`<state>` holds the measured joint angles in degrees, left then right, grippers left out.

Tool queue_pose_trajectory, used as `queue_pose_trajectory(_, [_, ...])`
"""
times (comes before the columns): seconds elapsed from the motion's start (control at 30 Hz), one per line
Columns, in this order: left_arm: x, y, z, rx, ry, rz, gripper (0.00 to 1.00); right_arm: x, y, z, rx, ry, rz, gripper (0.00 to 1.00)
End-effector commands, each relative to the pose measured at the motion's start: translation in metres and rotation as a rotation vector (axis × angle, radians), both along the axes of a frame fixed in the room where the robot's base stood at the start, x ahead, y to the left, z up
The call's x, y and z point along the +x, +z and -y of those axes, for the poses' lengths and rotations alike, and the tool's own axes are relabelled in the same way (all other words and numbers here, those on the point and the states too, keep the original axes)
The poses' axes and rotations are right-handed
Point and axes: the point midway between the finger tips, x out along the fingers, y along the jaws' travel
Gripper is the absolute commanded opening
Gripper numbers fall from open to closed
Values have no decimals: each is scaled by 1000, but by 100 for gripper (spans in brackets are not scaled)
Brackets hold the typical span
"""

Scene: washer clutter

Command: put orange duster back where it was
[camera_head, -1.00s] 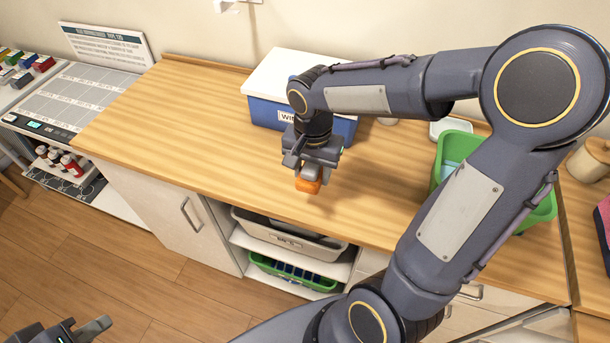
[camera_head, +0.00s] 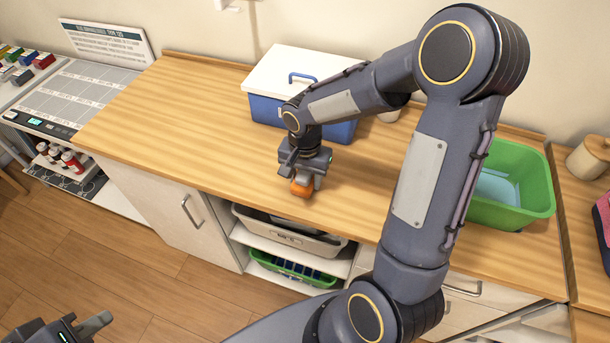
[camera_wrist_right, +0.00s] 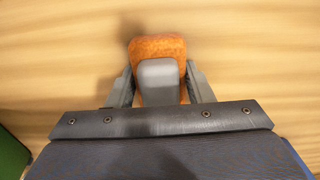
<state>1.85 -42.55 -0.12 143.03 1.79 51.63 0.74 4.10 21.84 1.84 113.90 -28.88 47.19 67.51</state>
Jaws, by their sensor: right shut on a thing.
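The orange duster (camera_head: 301,188) is a small block with an orange body and a grey top, seen close in the right wrist view (camera_wrist_right: 158,48). My right gripper (camera_head: 303,180) is shut on it, one finger on each side of the grey part. It is over the wooden counter (camera_head: 190,110), in front of the blue box. I cannot tell whether the duster touches the counter. My left gripper (camera_head: 88,328) is at the bottom left, over the floor, partly cut off by the frame edge.
A blue box with a white lid (camera_head: 268,108) stands behind the right gripper. A green tub (camera_head: 500,215) with light blue inside is at the right. The counter to the left is clear. Shelves below hold a grey bin (camera_head: 285,236) and a green basket (camera_head: 290,268).

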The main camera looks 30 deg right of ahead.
Motion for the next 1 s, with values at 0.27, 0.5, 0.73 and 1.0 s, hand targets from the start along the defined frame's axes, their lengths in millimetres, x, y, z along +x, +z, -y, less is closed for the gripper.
queue_pose_trajectory(0.27, [0,-1,0,0,0,0,25,0,-1,0,0,0,0,69])
queue_pose_trajectory(0.5, [0,1,0,0,0,0,25,0,1,0,0,0,0,69])
queue_pose_trajectory(0.73, [0,1,0,0,0,0,25,1,29,0,-1,-1,7,69])
queue_pose_trajectory(1.0, [0,0,0,0,0,0,25,1,88,0,0,0,6,69])
